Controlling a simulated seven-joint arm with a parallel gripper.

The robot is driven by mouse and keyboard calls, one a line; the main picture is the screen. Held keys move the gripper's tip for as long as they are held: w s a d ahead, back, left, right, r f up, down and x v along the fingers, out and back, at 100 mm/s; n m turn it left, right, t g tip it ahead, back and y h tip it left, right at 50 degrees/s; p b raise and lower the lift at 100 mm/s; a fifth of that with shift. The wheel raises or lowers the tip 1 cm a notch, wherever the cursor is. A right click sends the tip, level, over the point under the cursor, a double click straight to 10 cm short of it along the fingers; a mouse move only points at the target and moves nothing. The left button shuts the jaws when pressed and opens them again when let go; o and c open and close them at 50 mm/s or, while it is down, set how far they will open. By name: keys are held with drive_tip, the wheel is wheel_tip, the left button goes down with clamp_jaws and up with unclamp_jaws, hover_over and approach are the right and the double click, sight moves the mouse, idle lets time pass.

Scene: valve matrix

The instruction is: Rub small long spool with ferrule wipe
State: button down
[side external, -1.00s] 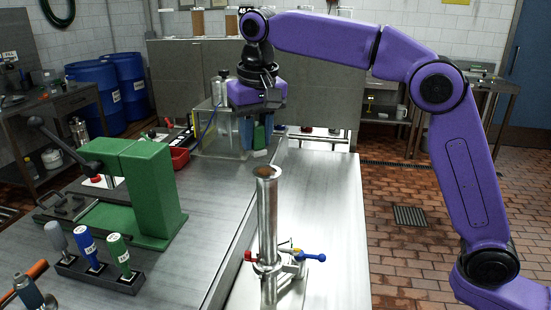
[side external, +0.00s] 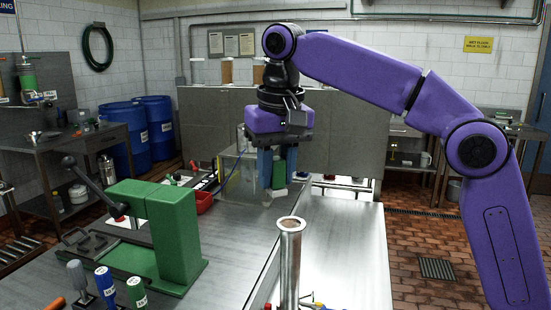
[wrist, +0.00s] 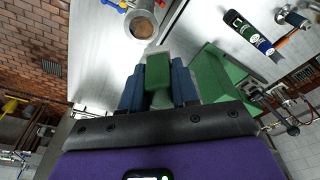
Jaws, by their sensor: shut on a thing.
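The small long spool (side external: 290,265) appears to be the tall upright metal tube at the front edge of the bench. Its round top face is brownish. In the wrist view its brown end (wrist: 142,26) lies just beyond my fingertips. My gripper (side external: 277,172) has blue fingers and points down, behind and above the tube, apart from it. In the wrist view my gripper (wrist: 158,85) is shut on a green block with a pale end, likely the ferrule wipe (wrist: 158,70). The fingers hide the block's sides.
A green lever press (side external: 165,230) stands on the bench at left. A rack of handled tools (wrist: 250,32) stands in front of it. A clear tank (side external: 235,172) and a red bin (side external: 203,201) are behind. The bench right of the tube (side external: 350,250) is clear.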

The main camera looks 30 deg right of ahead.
sight(274, 196)
drive_tip(key=shift+s+d+f, duration=2.1)
drive_tip(key=shift+f, duration=0.65)
drive_tip(key=w+a, duration=0.4)
drive_tip(key=shift+w+a+r, duration=0.15)
drive_tip(key=shift+w+r, duration=0.1)
drive_tip(key=shift+s+r, duration=0.1)
drive_tip(key=shift+r, duration=3.75)
